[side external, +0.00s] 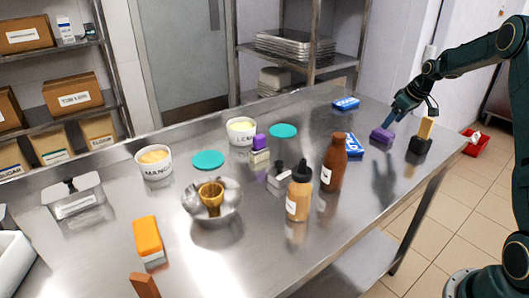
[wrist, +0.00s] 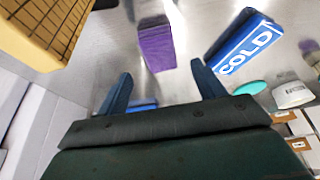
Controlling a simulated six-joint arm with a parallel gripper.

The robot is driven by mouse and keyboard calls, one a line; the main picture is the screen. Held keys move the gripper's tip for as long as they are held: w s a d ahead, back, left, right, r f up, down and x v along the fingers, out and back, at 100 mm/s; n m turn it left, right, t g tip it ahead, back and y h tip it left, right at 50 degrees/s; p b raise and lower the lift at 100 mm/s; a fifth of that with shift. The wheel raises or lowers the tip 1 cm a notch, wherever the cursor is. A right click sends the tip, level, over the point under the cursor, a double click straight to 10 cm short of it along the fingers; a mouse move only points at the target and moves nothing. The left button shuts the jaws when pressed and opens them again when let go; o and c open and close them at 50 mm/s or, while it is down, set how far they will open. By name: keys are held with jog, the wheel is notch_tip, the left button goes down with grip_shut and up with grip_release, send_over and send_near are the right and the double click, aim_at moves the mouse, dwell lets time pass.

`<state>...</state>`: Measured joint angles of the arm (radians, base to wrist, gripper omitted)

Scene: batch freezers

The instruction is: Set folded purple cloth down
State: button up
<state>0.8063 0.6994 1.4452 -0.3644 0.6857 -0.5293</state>
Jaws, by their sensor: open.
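The folded purple cloth (side external: 382,134) lies on the steel table near its right end. In the wrist view the cloth (wrist: 157,45) is a purple block just beyond my fingertips, in line with the gap between them. My gripper (side external: 388,122) is right above or beside the cloth in the side view. In the wrist view my gripper (wrist: 161,70) has its two blue-green fingers spread wide, with nothing clamped between them. Whether a fingertip touches the cloth I cannot tell.
A blue COLD pack (side external: 346,104) lies behind the cloth; another blue pack (side external: 343,150) lies left of it. A black holder with a yellow block (side external: 426,130) stands close on the right. Brown bottle (side external: 334,162) and tan bottle (side external: 299,192) stand further left. The table's right front is clear.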

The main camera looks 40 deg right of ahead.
jog(key=v, duration=0.6)
jog(key=shift+s+r, duration=0.1)
jog(key=shift+r, duration=0.05)
dwell(0.4)
jog(key=s+a+r, duration=0.2)
jog(key=a+r, duration=0.2)
jog(key=a, duration=0.4)
jog(key=s+a+r, duration=0.3)
jog(key=a+r, duration=0.1)
jog(key=a, duration=0.5)
jog(key=s+a+r, duration=0.2)
jog(key=a+r, duration=0.2)
jog(key=a, duration=0.4)
jog(key=s+a+f, duration=0.1)
jog(key=s+a, duration=0.5)
jog(key=s, duration=0.3)
jog(key=s+a+f+t, duration=0.1)
jog(key=s+a, duration=0.5)
jog(key=s, duration=0.4)
jog(key=shift+f, duration=0.4)
